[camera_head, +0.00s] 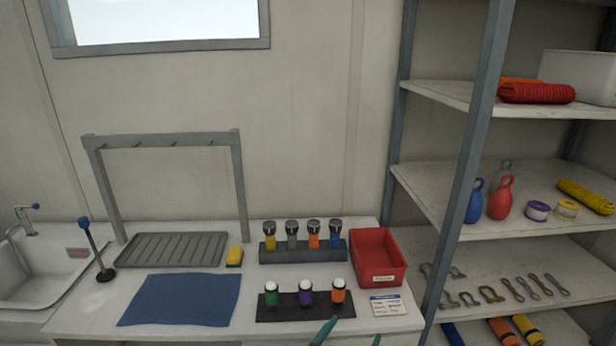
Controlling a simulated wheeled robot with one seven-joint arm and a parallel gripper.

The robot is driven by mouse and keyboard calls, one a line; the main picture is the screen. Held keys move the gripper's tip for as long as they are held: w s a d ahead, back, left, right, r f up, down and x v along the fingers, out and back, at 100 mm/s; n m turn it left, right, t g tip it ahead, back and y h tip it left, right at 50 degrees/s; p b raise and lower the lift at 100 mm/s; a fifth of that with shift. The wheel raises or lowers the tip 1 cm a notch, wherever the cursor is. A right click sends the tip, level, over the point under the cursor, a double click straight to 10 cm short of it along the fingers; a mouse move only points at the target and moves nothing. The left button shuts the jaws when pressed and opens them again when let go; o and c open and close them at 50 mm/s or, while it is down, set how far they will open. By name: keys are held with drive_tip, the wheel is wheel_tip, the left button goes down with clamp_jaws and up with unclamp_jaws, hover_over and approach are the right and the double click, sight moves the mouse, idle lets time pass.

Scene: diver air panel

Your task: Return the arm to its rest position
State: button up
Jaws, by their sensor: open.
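My gripper (353,334) shows only at the bottom edge of the head view, as two teal fingertips set apart with nothing seen between them. It is in front of the black strip (262,312) that holds three white-topped canisters: green (272,297), purple (305,296) and orange (338,294). The left fingertip overlaps the strip's front right part in the picture; I cannot tell whether it touches. The rest of my arm is out of view.
A grey block (300,256) with several capped canisters stands behind. A red bin (378,258) and a label card (387,306) are at right. A blue mat (180,300), drying tray (172,250), hook frame (165,140) and lever (97,250) are left. Shelving (465,180) rises at right.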

drive_tip(key=s+a+f+n+t+y, duration=0.1)
drive_tip(key=s+a+f+n+y, duration=0.2)
drive_tip(key=s+f, duration=0.5)
drive_tip(key=s+f+n+t+y, duration=0.1)
drive_tip(key=s+f+n+y, duration=0.3)
drive_tip(key=s, duration=0.9)
drive_tip(key=s+a+r, duration=0.2)
drive_tip(key=s+a, duration=0.2)
drive_tip(key=s, duration=0.6)
drive_tip(key=s+a+r+m, duration=0.1)
drive_tip(key=s+a+r, duration=0.2)
drive_tip(key=s, duration=0.7)
drive_tip(key=shift+s+a+r+y, duration=0.15)
drive_tip(key=shift+s+a+y, duration=0.25)
drive_tip(key=shift+a, duration=0.3)
